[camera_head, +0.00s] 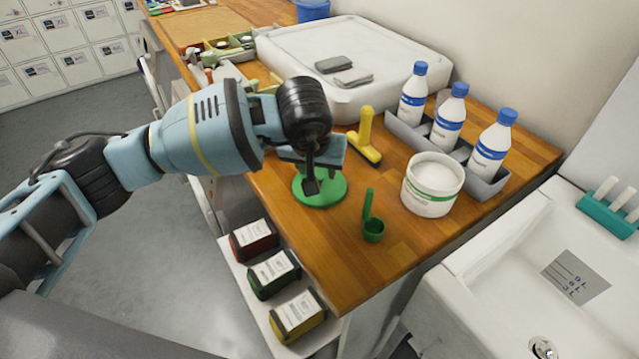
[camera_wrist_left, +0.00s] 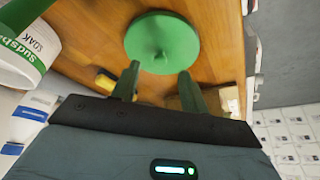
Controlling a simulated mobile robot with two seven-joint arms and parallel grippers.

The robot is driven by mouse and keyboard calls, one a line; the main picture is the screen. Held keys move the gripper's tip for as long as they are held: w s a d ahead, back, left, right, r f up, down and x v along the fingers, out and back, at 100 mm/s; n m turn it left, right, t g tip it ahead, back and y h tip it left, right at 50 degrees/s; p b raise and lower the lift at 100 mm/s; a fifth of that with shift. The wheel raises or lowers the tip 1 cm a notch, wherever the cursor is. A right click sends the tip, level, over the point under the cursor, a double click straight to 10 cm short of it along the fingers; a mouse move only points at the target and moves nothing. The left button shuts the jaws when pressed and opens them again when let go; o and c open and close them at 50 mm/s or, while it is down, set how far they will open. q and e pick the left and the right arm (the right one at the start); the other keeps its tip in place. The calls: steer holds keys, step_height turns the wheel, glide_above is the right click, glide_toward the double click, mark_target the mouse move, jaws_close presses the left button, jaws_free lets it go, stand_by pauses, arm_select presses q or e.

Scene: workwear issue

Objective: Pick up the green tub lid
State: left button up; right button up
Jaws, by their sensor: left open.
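The green tub lid (camera_head: 327,193) lies flat on the wooden counter near its front edge. It is a round disc, and in the left wrist view the lid (camera_wrist_left: 162,42) shows a small knob in its middle. My left gripper (camera_head: 312,185) is above the lid in the head view and hides part of it. In the left wrist view its two fingers (camera_wrist_left: 157,80) are apart with nothing between them, pointing at the lid. The white tub (camera_head: 430,186) stands open to the right, filled with white contents. My right gripper is not in view.
A green scoop (camera_head: 372,228) stands right of the lid, and a yellow brush (camera_head: 365,138) behind it. Several blue-capped bottles (camera_head: 448,119) stand in a grey rack. A white basin (camera_head: 352,62) is at the back. Boxes (camera_head: 273,272) sit on a shelf below the counter edge.

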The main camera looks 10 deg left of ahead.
mark_target(319, 177)
arm_select(q)
steer(key=x, duration=0.5)
steer(key=shift+w+a, duration=0.1)
steer(key=shift+w, duration=0.15)
steer(key=shift+r, duration=0.1)
jaws_close()
